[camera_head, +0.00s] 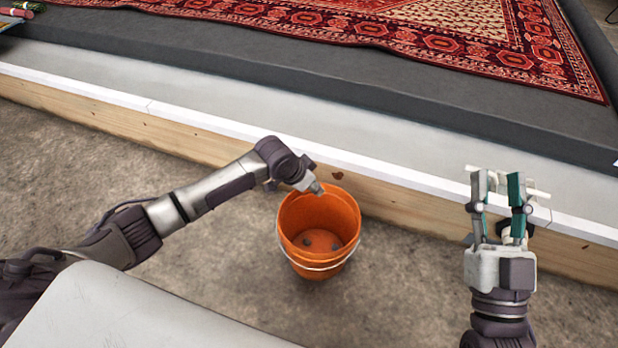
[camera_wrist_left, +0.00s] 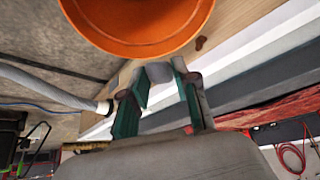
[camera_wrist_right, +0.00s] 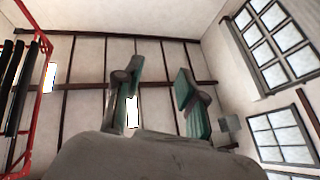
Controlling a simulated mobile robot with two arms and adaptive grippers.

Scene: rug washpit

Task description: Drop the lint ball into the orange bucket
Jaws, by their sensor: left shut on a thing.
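The orange bucket (camera_head: 318,262) stands upright on the concrete floor against the wooden edge of the pit, its handle lowered. Several dark round spots show on its bottom; I cannot tell what they are. My left gripper (camera_head: 313,187) is above the bucket's back rim. In the left wrist view it is shut on the grey lint ball (camera_wrist_left: 160,72), with the bucket (camera_wrist_left: 140,42) just beyond the fingertips. From the head, the ball is hard to tell from the fingers. My right gripper (camera_head: 498,190) is raised at the right; the right wrist view shows its fingers (camera_wrist_right: 158,82) apart and empty.
A wooden board with a white top edge (camera_head: 130,104) runs behind the bucket. Beyond it lies a dark grey platform (camera_head: 200,68) with a red patterned rug (camera_head: 420,45). The concrete floor (camera_head: 400,300) between bucket and right arm is clear.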

